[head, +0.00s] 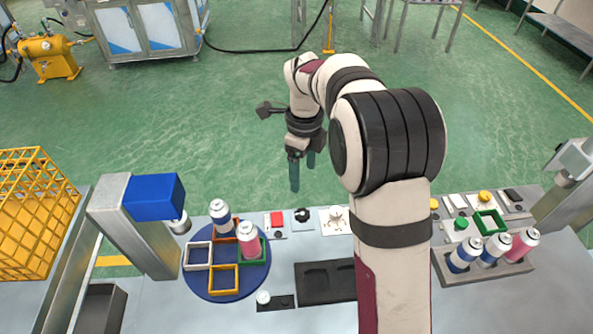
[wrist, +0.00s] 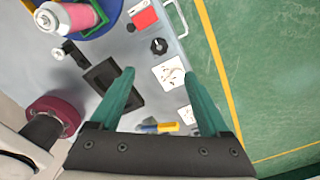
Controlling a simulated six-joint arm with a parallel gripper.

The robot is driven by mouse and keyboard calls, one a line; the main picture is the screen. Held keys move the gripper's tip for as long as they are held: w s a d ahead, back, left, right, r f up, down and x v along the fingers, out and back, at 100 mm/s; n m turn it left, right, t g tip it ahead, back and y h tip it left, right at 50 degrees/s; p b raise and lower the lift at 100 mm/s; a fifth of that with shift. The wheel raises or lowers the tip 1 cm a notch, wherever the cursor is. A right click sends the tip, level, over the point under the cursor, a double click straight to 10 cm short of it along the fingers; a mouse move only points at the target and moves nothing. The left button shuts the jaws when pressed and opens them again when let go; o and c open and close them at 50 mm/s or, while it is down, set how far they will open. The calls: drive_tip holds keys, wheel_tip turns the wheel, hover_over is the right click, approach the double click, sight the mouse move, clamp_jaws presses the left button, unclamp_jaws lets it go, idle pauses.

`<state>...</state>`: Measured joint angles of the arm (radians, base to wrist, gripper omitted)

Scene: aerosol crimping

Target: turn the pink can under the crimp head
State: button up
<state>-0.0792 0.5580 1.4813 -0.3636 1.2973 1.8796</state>
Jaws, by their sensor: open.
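A pink can (head: 248,241) stands in the green square holder (head: 264,254) on the right side of a round blue turntable (head: 256,274). The crimp head (head: 180,222) hangs from a blue block on a grey post at the turntable's left edge, away from the pink can. My gripper (head: 302,175) is open and empty, beyond the bench's back edge and right of the turntable. In the wrist view, the pink can (wrist: 78,18) shows at top left, well apart from my open fingers (wrist: 157,88).
A white-and-blue can (head: 220,214) stands in another turntable holder; white (head: 197,256) and orange holders (head: 224,279) look empty. A rack at right holds several cans, including another pink can (head: 522,244). A red button (head: 277,218) and black knob (head: 302,215) line the back edge.

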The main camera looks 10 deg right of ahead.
sight(302, 213)
wheel_tip(302, 213, down, 15)
drive_tip(key=shift+s+r, duration=0.1)
clamp_jaws()
idle(0.4)
